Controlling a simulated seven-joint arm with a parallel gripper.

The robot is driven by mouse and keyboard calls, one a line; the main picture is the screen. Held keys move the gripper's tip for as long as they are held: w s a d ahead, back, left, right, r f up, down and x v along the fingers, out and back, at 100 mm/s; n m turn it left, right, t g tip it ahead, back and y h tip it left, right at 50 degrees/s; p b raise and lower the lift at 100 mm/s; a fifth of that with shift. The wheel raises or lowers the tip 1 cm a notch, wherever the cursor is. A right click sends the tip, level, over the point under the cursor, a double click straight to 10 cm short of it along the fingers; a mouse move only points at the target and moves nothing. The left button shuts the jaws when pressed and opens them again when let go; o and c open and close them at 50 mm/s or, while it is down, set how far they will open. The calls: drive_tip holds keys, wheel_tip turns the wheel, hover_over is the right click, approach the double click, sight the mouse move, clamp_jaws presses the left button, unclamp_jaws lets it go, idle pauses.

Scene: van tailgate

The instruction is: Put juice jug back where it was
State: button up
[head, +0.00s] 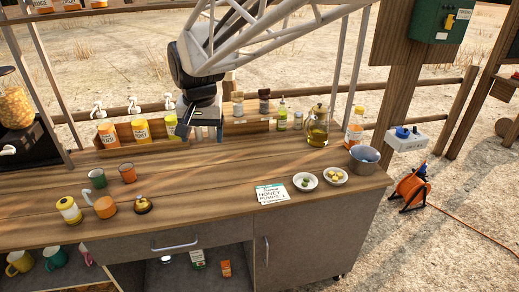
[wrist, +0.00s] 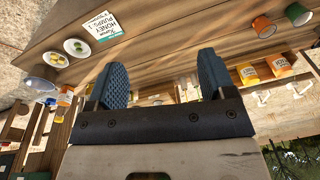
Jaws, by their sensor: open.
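A clear bottle with an orange cap and orange label (head: 354,127) stands upright at the right back of the wooden counter, and part of it shows in the wrist view (wrist: 66,98). Left of it stands a round glass jug with yellow-green liquid (head: 318,127). I cannot tell for certain which of these is the juice jug. My gripper (head: 206,133) hangs over the back middle of the counter, left of both and well apart from them. In the wrist view its two blue pads (wrist: 165,78) are wide apart with nothing between them.
A wooden box of pump bottles (head: 142,130) stands behind my gripper to the left. A steel bowl (head: 364,158), two small dishes (head: 305,181) and a sign card (head: 271,194) lie to the right. Mugs (head: 104,207) and a bell (head: 143,204) stand front left. The counter's middle is clear.

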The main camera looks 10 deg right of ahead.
drive_tip(key=s+d+f+n, duration=0.1)
drive_tip(key=s+d+f, duration=0.1)
drive_tip(key=s+d, duration=0.6)
drive_tip(key=s+d+f+n+t, duration=0.1)
drive_tip(key=s+d+f, duration=0.2)
drive_tip(key=s+d, duration=0.6)
drive_tip(key=s, duration=0.7)
drive_tip(key=shift+s+d+h, duration=0.15)
drive_tip(key=shift+s+h, duration=0.15)
drive_tip(key=shift+s, duration=0.1)
idle(0.6)
